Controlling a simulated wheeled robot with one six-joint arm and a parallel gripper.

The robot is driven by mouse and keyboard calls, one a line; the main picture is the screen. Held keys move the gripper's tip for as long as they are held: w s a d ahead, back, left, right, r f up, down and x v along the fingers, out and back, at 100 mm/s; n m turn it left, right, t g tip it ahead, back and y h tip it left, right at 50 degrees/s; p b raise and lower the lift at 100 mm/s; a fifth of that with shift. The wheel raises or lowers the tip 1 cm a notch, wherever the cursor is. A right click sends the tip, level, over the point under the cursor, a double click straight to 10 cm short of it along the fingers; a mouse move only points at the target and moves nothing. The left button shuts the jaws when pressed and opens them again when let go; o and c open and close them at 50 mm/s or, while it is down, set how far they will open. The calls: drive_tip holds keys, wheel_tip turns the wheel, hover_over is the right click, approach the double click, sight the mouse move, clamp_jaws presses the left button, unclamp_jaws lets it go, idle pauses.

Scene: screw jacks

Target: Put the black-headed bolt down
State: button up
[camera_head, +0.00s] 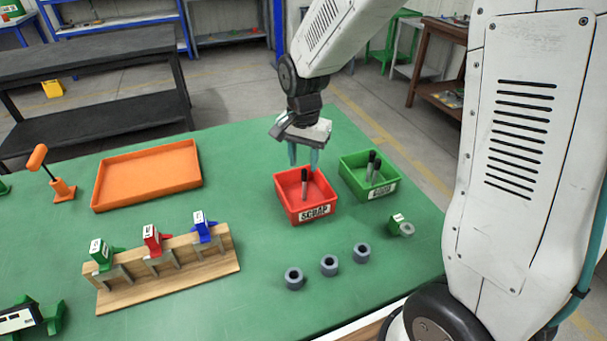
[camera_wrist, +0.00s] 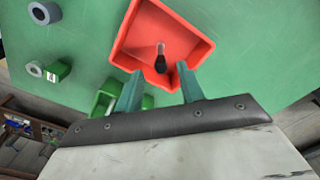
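A black-headed bolt (camera_head: 304,178) stands roughly upright inside the red bin labelled SCRAP (camera_head: 314,207). In the wrist view, the bolt (camera_wrist: 160,61) shows with its dark head toward me, against the floor of the red bin (camera_wrist: 198,48). My gripper (camera_head: 304,161) is above the red bin, pointing down. Its teal fingers are apart, and in the wrist view my gripper (camera_wrist: 159,72) has a clear gap between the fingertips. The bolt lies in line with that gap, and neither finger appears to touch it. How far the tips are above the bolt is hard to tell.
A green bin (camera_head: 386,191) with black-headed bolts stands close right of the red bin. Several grey rings (camera_head: 329,265) and a small green block (camera_head: 396,224) lie in front. An orange tray (camera_head: 148,176) and a wooden rack (camera_head: 170,272) with screw jacks are left.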

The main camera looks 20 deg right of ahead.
wheel_tip(320, 180, up, 5)
drive_tip(key=shift+f, duration=0.1)
drive_tip(key=shift+s, duration=0.1)
drive_tip(key=s+d+r+n, duration=0.1)
drive_tip(key=s+r+n, duration=0.2)
drive_tip(key=s, duration=0.5)
drive_tip(key=s+d+r+n, duration=0.2)
drive_tip(key=s+r+n, duration=0.1)
drive_tip(key=s, duration=0.6)
drive_tip(key=s+d+r+n+t, duration=0.1)
drive_tip(key=s+r+n, duration=0.2)
drive_tip(key=s, duration=0.5)
drive_tip(key=shift+s+d+r, duration=0.15)
drive_tip(key=shift+s+r, duration=0.2)
drive_tip(key=shift+r, duration=0.1)
